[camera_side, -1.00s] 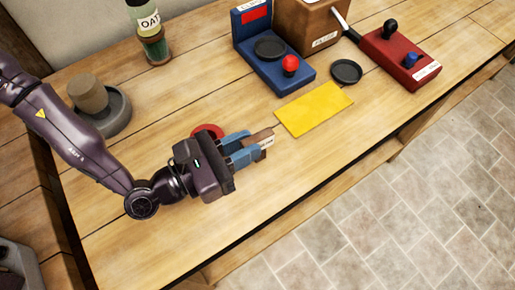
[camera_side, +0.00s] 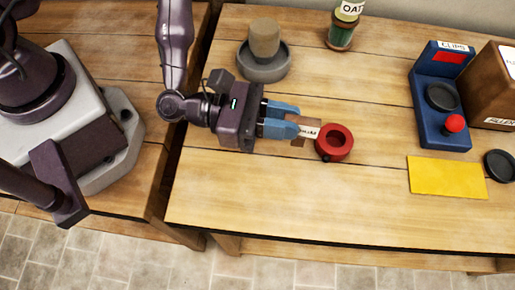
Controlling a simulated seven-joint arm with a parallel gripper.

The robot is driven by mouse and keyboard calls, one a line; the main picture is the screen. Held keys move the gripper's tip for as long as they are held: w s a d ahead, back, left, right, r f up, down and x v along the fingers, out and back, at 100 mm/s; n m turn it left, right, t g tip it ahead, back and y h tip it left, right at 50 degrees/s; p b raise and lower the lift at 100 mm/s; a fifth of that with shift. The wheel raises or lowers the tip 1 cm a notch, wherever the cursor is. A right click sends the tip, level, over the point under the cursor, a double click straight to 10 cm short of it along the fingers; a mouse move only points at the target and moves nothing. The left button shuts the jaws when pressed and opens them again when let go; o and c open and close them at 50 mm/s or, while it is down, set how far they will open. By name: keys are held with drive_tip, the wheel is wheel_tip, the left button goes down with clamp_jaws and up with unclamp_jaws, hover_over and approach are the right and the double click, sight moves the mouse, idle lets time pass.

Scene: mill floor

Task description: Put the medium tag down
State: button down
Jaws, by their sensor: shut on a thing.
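My gripper (camera_side: 290,121) has its blue fingers shut on a small brown tag (camera_side: 299,141) with a white label (camera_side: 309,131). The label's lettering is too small to read surely. The tag sticks out to the right of the fingertips, just left of a red ring (camera_side: 347,143). The fingers hide part of the tag. I cannot tell how high the tag is above the wooden table (camera_side: 280,205), or whether it touches the ring.
A yellow mat (camera_side: 446,178) lies to the right, near a blue clip stand (camera_side: 425,112) with a red knob, a wooden box (camera_side: 492,85) and a dark round dish (camera_side: 500,166). A grey mortar (camera_side: 263,72) and an oat jar (camera_side: 341,33) stand behind. The front middle of the table is clear.

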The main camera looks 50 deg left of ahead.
drive_tip(key=s+a+f+m+g+h, duration=0.1)
drive_tip(key=a, duration=0.1)
drive_tip(key=s+a+f+m+g+h, duration=0.1)
drive_tip(key=a+f, duration=0.1)
drive_tip(key=s+a+f+m+g, duration=0.1)
drive_tip(key=a+g, duration=0.1)
drive_tip(key=a, duration=0.1)
drive_tip(key=shift+s+f+h, duration=0.2)
drive_tip(key=shift+s+h, duration=0.15)
drive_tip(key=shift+h, duration=0.05)
drive_tip(key=shift+s+d+f+m+g, duration=0.1)
drive_tip(key=shift+s+f+m+g, duration=0.1)
drive_tip(key=shift+s+m+g, duration=0.2)
drive_tip(key=shift+f, duration=2.15)
drive_tip(key=shift+f, duration=0.1)
drive_tip(key=c, duration=1.1)
unclamp_jaws()
drive_tip(key=shift+o, duration=0.2)
